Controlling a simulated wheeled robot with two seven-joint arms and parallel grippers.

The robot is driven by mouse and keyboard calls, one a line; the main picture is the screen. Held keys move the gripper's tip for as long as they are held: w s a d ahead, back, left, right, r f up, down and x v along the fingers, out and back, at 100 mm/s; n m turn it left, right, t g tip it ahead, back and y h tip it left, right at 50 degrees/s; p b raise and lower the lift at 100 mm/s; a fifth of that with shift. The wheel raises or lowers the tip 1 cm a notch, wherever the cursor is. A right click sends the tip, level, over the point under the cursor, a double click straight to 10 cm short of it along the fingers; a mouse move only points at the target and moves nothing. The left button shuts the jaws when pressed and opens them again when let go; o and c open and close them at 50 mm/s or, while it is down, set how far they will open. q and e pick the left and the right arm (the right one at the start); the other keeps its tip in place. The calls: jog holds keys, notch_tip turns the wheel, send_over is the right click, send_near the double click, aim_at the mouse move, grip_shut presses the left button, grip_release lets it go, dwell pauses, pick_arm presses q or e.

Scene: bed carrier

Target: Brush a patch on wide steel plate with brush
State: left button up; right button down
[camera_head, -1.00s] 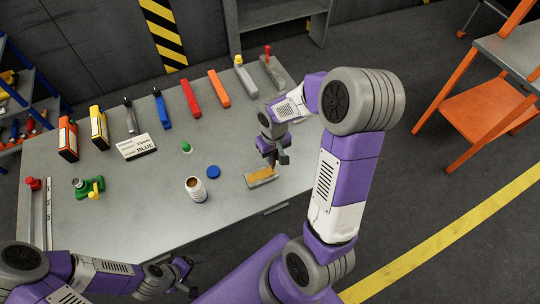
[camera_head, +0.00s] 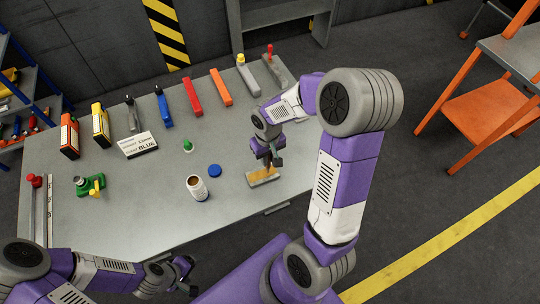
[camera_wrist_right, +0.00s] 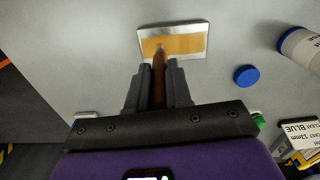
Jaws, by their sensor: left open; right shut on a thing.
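The steel plate (camera_head: 264,182) lies flat on the grey table. In the right wrist view the plate (camera_wrist_right: 200,31) carries a tan patch (camera_wrist_right: 185,44) along its middle. My right gripper (camera_head: 268,160) is over the plate and partly hides it in the head view. In the right wrist view its jaws (camera_wrist_right: 158,90) are shut on a slim brown brush (camera_wrist_right: 158,82). The brush's far end overlaps the patch; I cannot tell whether it touches. My left gripper (camera_head: 184,276) is open and empty by the table's front edge.
An open white jar (camera_head: 196,189) and a blue lid (camera_head: 214,171) lie left of the plate. A green tool (camera_head: 90,185), a white label card (camera_head: 138,144) and several coloured tools and boxes stand farther left and along the back. The table front is clear.

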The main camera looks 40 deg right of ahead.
jog(key=shift+a, duration=0.1)
jog(key=shift+w+a, duration=0.2)
jog(key=shift+a, duration=0.75)
jog(key=shift+a, duration=0.1)
jog(key=shift+w+a+b, duration=0.15)
jog(key=shift+a+b, duration=0.1)
jog(key=shift+a, duration=0.3)
jog(key=shift+w+a+b, duration=0.15)
jog(key=shift+a+b, duration=0.05)
jog(key=shift+a, duration=0.3)
jog(key=shift+a, duration=0.1)
jog(key=shift+w+a, duration=0.3)
jog(key=shift+a, duration=0.6)
jog(key=shift+d, duration=0.15)
jog(key=shift+s+d, duration=0.3)
jog(key=shift+d, duration=0.65)
